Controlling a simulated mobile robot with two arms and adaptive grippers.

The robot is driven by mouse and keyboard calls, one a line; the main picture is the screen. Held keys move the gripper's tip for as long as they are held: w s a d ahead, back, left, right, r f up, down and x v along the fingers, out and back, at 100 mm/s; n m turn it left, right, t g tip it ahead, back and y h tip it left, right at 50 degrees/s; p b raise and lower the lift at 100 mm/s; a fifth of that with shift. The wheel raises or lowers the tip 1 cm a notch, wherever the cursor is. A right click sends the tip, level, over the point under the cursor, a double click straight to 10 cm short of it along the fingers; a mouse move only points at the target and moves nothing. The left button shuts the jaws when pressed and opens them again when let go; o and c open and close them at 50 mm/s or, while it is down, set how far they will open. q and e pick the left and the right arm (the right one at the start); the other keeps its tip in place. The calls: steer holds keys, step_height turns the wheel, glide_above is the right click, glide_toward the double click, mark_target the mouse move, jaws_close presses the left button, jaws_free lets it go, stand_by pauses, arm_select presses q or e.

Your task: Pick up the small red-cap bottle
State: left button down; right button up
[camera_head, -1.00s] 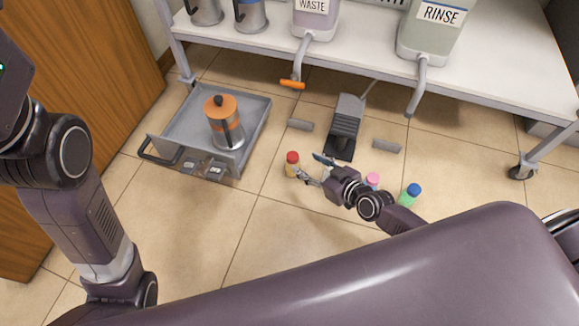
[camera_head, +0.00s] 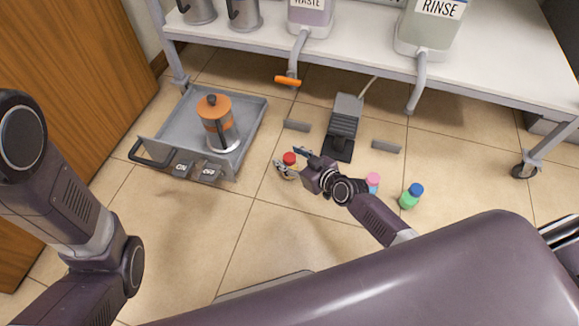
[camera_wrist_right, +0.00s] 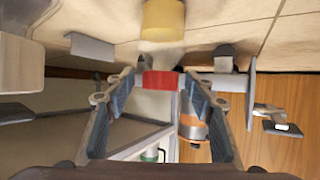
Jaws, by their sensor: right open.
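The small red-cap bottle (camera_head: 289,158) stands on the tiled floor, its lower part largely hidden by my right gripper in the head view. In the right wrist view, its red cap (camera_wrist_right: 160,80) shows between the two fingers, with its yellow body (camera_wrist_right: 163,20) above it in the picture. My right gripper (camera_head: 290,163) is open with its fingers on either side of the bottle; it also shows in the right wrist view (camera_wrist_right: 160,92). Contact cannot be told. My left arm shows at the left of the head view, but its gripper does not.
A pink-cap bottle (camera_head: 373,181) and a blue-cap green bottle (camera_head: 411,197) stand right of my gripper. A grey tray (camera_head: 178,124) holding an orange-and-grey canister (camera_head: 217,124) lies left. A grey pedal (camera_head: 343,125) is behind. A white cart (camera_head: 350,55) stands at the back.

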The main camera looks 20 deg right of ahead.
jaws_close()
steer(key=shift+r, duration=0.1)
stand_by(0.4)
